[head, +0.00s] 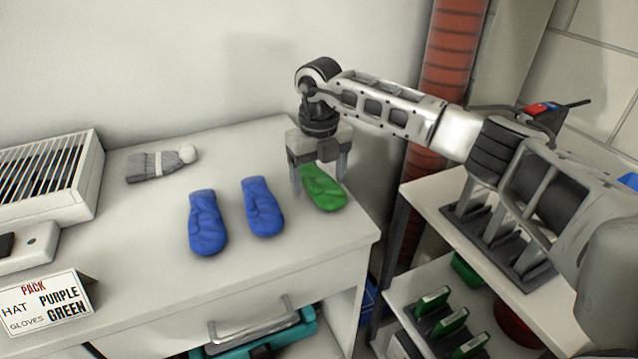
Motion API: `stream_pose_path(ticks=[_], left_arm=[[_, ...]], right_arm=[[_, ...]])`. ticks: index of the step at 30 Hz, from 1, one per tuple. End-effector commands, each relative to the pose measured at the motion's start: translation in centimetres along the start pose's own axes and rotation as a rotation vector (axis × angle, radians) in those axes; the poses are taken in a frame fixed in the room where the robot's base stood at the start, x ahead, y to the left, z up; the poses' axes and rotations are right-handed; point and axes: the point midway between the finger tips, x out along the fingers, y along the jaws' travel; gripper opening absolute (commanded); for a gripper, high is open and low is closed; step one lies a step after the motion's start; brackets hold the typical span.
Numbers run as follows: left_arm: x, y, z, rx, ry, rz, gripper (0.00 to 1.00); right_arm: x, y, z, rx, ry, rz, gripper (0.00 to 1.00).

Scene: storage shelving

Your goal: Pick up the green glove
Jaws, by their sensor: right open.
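A green glove (324,191), shaped like a mitten, lies on the white table top near its right end. My right gripper (319,187) points down over the glove. Its fingers are open, one on each side of the glove's upper part, and the gripper hides part of that end. I cannot tell whether the fingers touch the glove or the table. My left gripper is not in the head view.
Two blue mittens (207,225) (262,208) lie left of the green glove. A grey knit hat (162,163) lies further left, near a slatted box (50,178). A sign (46,302) stands front left. A red pipe (450,65) and shelves (430,190) are at right.

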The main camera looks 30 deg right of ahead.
Motion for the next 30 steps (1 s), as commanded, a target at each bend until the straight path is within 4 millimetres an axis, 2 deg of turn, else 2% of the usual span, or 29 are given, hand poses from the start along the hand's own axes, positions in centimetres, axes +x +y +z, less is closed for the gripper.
stream_pose_path(ticks=[1, 6, 15, 20, 26, 30], left_arm=[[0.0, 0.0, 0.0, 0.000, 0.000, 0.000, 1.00], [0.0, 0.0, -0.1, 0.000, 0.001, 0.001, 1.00], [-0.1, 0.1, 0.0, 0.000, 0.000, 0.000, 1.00], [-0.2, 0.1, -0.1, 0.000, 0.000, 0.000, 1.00], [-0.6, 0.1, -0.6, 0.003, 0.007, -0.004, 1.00], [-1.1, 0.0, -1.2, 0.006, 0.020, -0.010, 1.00]], right_arm=[[0.0, 0.0, 0.0, 0.000, 0.000, 0.000, 0.76], [-0.1, 0.0, 0.0, 0.000, 0.000, 0.000, 0.29], [-0.1, 0.0, 0.0, 0.000, -0.001, 0.000, 0.28], [-0.9, 0.0, 0.1, 0.000, -0.002, 0.001, 0.28], [-3.7, 0.1, 0.0, 0.000, -0.003, 0.001, 0.28], [-6.4, 1.5, -2.0, -0.005, -0.005, 0.001, 0.28]])
